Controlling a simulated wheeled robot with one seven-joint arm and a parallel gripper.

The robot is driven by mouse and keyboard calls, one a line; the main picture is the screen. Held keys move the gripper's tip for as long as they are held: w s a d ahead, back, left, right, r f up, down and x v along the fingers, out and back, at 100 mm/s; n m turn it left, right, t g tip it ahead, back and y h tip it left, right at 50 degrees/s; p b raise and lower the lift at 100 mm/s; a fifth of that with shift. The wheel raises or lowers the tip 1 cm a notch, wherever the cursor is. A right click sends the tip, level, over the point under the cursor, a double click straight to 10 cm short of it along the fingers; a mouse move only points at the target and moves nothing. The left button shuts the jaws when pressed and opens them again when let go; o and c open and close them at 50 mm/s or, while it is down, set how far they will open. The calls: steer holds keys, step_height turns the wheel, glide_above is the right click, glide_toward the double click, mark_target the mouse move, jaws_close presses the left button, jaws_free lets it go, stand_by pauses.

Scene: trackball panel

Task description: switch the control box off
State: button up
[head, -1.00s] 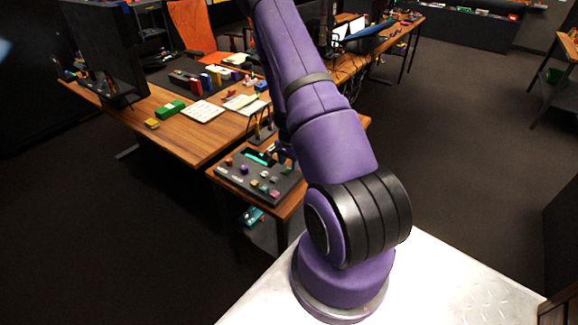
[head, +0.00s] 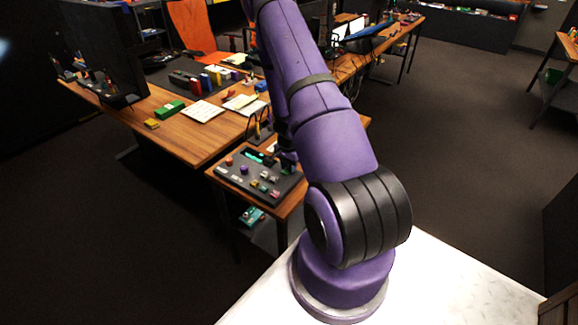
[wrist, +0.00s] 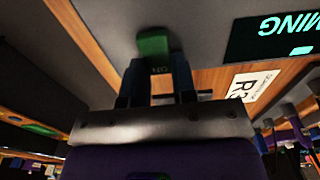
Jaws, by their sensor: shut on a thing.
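The control box (head: 232,181) is a dark panel with coloured knobs and buttons and a lit teal display, on the small wooden table. My gripper (head: 286,160) is at its back right corner, partly hidden by my arm. In the wrist view my gripper (wrist: 157,70) points at the box's grey face, its two dark fingers close around a green switch piece (wrist: 153,43). Small lettering that seems to read "OFF" shows between the fingers. The display (wrist: 275,38) shows upside down at the right. The fingers hide the sides of the switch piece.
A white label (wrist: 250,86) lies beside the display in the wrist view. Open dark floor lies to the left and right.

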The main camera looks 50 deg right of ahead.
mark_target(283, 174)
steer(key=shift+a+r+h, duration=0.1)
steer(key=shift+a+h, duration=0.05)
steer(key=shift+h, duration=0.6)
steer(key=shift+a+h, duration=0.15)
steer(key=shift+h, duration=0.6)
steer(key=o, duration=0.9)
steer(key=shift+r, duration=0.1)
steer(key=v, duration=1)
steer(key=shift+s+a+r, duration=0.1)
steer(key=shift+s+r, duration=0.05)
steer(key=shift+r, duration=0.15)
